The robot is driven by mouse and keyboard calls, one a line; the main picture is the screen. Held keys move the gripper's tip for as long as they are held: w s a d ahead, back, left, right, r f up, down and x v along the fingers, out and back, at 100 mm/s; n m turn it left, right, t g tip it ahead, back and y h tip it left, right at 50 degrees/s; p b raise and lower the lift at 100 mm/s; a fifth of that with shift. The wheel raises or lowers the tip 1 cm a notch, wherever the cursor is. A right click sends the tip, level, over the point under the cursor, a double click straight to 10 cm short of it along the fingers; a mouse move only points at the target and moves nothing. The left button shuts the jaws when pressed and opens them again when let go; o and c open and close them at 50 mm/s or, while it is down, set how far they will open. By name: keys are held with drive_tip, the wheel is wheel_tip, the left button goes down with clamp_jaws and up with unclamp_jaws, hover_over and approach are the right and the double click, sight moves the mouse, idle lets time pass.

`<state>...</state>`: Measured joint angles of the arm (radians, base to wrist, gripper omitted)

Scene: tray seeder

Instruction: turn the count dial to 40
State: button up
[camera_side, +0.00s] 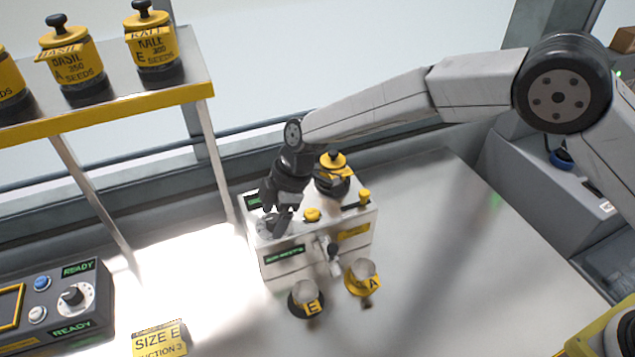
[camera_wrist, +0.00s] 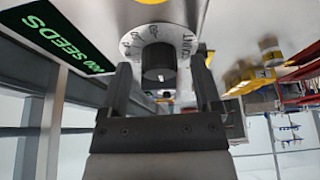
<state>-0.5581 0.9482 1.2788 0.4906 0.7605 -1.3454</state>
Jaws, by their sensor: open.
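The count dial is a black knob (camera_wrist: 159,62) on a round white scale plate (camera_wrist: 148,38) with small markings. My gripper (camera_wrist: 161,75) is open, with one finger on each side of the knob and visible gaps between. The scale marks are too small and turned to read the setting. A green-lettered display (camera_wrist: 58,38) by the dial ends in "SEEDS"; its number is hard to read. In the side view my gripper (camera_side: 274,222) points down at the left end of the white seeder (camera_side: 290,266), partly hiding the dial there.
A yellow-capped jar (camera_side: 333,172) and yellow knobs (camera_side: 312,215) stand on the seeder, right of my gripper. Two small cups marked E (camera_side: 311,308) and A (camera_side: 370,284) are in front. A control panel (camera_side: 85,318) is at left, below a shelf (camera_side: 150,112) of seed jars.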

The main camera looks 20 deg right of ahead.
drive_tip(key=shift+c, duration=0.2)
clamp_jaws()
